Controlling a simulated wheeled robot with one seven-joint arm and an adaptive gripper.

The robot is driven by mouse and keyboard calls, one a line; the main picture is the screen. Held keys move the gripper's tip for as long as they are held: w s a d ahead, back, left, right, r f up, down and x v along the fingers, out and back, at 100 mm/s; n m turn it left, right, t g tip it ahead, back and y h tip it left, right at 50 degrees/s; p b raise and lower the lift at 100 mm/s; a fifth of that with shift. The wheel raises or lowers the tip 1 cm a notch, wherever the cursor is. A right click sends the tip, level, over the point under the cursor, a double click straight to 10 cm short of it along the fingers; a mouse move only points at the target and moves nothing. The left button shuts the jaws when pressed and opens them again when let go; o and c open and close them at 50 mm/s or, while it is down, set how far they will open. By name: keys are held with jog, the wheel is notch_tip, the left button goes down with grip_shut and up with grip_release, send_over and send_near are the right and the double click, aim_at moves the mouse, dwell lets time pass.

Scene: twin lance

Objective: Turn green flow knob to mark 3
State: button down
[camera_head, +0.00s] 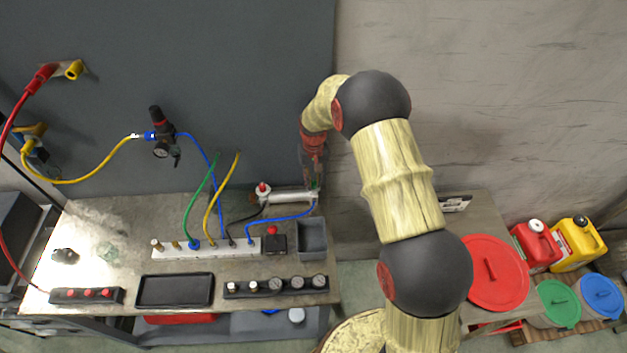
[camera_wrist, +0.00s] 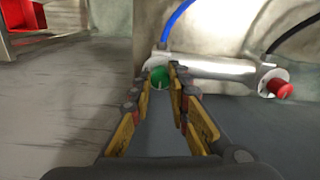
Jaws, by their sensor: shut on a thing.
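The green flow knob (camera_wrist: 159,77) is at the left end of a silver cylinder (camera_wrist: 215,68) in the wrist view. My gripper (camera_wrist: 160,80) has its two fingers on either side of the knob and is shut on it. A light pointer line shows on the knob's face, but the marks around it cannot be read. In the head view the cylinder (camera_head: 287,196) lies at the bench's back right, and my gripper (camera_head: 314,180) reaches down to its right end. The knob is mostly hidden there.
A red knob (camera_wrist: 280,88) sits at the cylinder's other end. A blue hose (camera_head: 285,217) and a black hose (camera_head: 246,217) run close by. A grey bin (camera_head: 311,240) stands in front. A white manifold (camera_head: 180,250) and a black tray (camera_head: 175,291) lie to the left.

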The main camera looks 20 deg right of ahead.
aim_at(313, 182)
jog(key=c, duration=1.7)
grip_release()
jog(key=shift+o, duration=0.2)
jog(key=shift+r, duration=0.1)
notch_tip(313, 182, up, 12)
jog(key=s+r+t+b, duration=0.2)
jog(key=s+r+b, duration=0.2)
jog(key=s, duration=1.3)
jog(key=s+r+t+b, duration=0.3)
jog(key=s+b, duration=0.7)
jog(key=s, duration=0.8)
jog(key=shift+s+r+n+t, duration=0.3)
jog(key=shift+r+n, duration=0.1)
jog(key=shift+r, duration=0.55)
